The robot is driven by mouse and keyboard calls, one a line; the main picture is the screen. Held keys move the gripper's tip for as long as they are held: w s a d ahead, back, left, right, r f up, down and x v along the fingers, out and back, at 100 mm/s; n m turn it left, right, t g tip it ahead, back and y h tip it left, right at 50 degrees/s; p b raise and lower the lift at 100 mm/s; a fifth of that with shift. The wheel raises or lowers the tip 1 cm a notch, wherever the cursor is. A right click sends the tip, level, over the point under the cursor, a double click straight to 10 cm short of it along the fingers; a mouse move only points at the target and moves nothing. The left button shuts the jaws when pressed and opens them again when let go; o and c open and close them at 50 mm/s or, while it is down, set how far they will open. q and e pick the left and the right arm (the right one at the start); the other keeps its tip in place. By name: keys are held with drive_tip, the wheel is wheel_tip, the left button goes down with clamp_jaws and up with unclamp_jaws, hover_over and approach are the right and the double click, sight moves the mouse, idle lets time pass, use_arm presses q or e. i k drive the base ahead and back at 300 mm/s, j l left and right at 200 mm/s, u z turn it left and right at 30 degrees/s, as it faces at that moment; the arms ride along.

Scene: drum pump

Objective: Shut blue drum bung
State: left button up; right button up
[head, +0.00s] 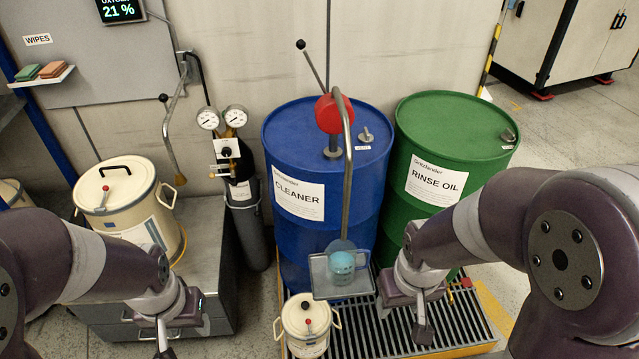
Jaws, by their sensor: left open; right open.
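The blue drum (285,150), labelled CLEANER, stands upright in the middle of the head view. A small grey metal bung (366,135) with an upright handle sits on its lid, right of the pump. Whether it is fully seated cannot be told. A hand pump (333,114) with a red head, a black-knobbed lever and a long bent spout stands in the lid. My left gripper (165,347) is open at the lower left, far from the drum. My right gripper (422,325) is open and low in front of the drums, apart from the bung.
A green RINSE OIL drum (455,125) stands close on the right. The spout hangs in front of the blue drum, above a tray holding a bluish round thing (342,263). A cream lidded pot (306,322) stands on the grating (390,338). A gas bottle (246,225) stands left.

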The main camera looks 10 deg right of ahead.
sight(365, 137)
drive_tip(key=i+l+z, duration=0.5)
drive_tip(key=l+z, duration=0.2)
drive_tip(key=i+l+z, duration=0.35)
